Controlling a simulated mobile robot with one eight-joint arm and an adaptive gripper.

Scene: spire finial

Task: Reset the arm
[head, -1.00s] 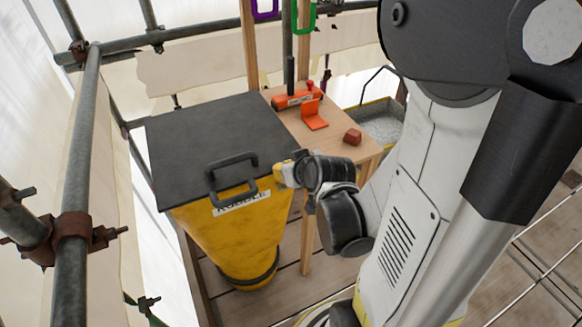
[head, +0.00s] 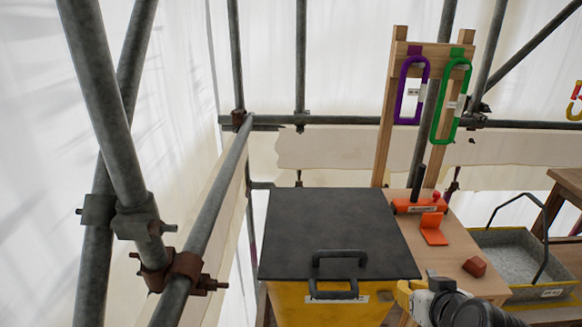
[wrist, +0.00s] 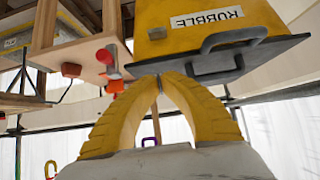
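My gripper (head: 406,293) shows at the lower right of the head view, just right of the yellow rubble bin's front. In the wrist view its two yellow fingers (wrist: 158,80) curve together and their tips meet, with nothing seen between them. The wrist picture is upside down. Most of my arm is out of the head view; only the wrist end shows.
The yellow rubble bin (head: 290,305) has a dark flat lid (head: 335,225) with a black handle (head: 335,290). A wooden bench (head: 455,255) beside it holds a red-orange tool (head: 414,206), an orange bracket (head: 432,232) and a reddish block (head: 474,267). A grey tray (head: 510,250) stands right. Scaffold tubes (head: 205,225) stand left.

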